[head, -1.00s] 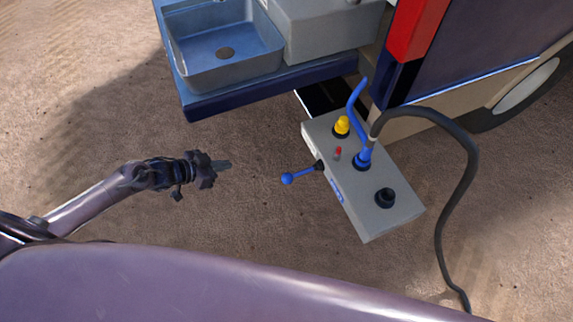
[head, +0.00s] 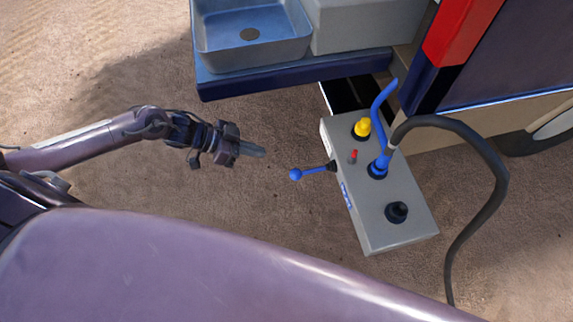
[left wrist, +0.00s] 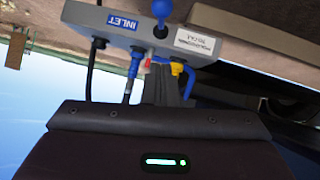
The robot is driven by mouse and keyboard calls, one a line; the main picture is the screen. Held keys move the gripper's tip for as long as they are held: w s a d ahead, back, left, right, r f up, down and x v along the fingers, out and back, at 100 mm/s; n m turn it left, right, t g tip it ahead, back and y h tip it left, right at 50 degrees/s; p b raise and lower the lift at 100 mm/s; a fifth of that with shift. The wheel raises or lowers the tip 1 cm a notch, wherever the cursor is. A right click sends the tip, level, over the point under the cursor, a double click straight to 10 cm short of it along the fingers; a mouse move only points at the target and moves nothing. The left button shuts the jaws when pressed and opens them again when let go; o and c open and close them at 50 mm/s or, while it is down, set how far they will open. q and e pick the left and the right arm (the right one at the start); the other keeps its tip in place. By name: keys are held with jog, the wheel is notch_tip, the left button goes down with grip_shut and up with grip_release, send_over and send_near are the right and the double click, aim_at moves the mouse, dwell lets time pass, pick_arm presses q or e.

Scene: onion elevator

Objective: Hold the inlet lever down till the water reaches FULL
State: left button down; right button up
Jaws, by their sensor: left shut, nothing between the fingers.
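The inlet lever (head: 312,173) is a short rod with a blue ball end, sticking out from the left side of a grey box (head: 400,226). In the left wrist view the lever's blue ball (left wrist: 162,9) shows at the top edge, near a blue INLET label (left wrist: 122,23). My left gripper (head: 258,152) is shut and empty, left of the ball and apart from it. Its closed fingers (left wrist: 166,84) point toward the box in the left wrist view. My right gripper is not in view. The water level is not visible.
The box carries a yellow fitting (head: 362,128), a small red piece (head: 352,156), a blue pipe (head: 383,108) and a black socket (head: 397,211). A dark hose (head: 499,190) arches to the right. A metal sink (head: 252,54) stands behind. Bare ground lies around the gripper.

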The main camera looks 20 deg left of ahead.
pick_arm(q)
send_over(294, 170)
jog(key=a, duration=0.3)
notch_tip(294, 170, down, 5)
jog(key=shift+s+d+f, duration=0.15)
jog(key=shift+d+f, duration=0.05)
jog(key=shift+f, duration=0.4)
jog(key=shift+s+d+f, duration=0.15)
jog(key=shift+s+f, duration=0.05)
jog(key=shift+f, duration=0.35)
jog(key=shift+s+d+f, duration=0.15)
jog(key=shift+d+f, duration=0.05)
jog(key=shift+f, duration=0.4)
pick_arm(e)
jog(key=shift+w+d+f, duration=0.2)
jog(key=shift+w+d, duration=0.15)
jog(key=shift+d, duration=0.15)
